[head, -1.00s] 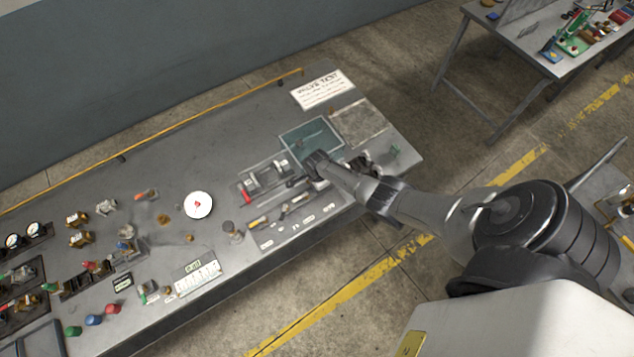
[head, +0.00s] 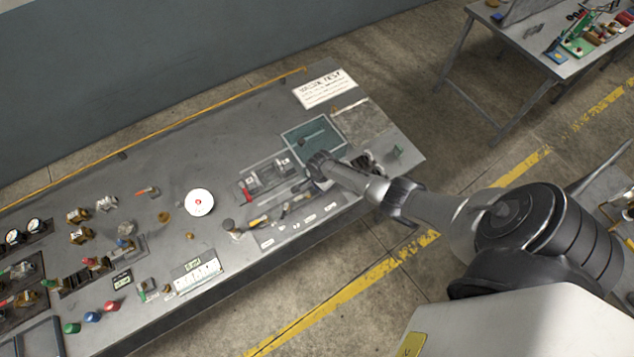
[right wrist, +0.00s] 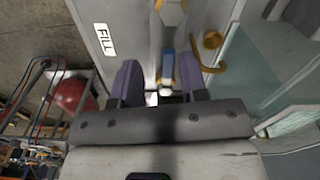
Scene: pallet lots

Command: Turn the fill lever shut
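In the right wrist view a white label reading FILL (right wrist: 104,40) lies on a grey panel. Beside it a small lever with a blue grip (right wrist: 168,68) stands in line with the gap between my fingers. My right gripper (right wrist: 159,62) has two purple-padded fingers, spread apart with visible room on both sides of the blue grip; I see no contact. In the head view my right arm reaches in from the right, and its gripper (head: 320,165) is low over the bench's right part, hiding the lever there. My left gripper is not in view.
A brass hook-shaped fitting (right wrist: 212,42) and clear glass-like walls (right wrist: 262,70) stand close right of the fingers. A teal panel (head: 300,141) lies beside the gripper. Several knobs and fittings cover the bench's left part, around a white dial (head: 199,202).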

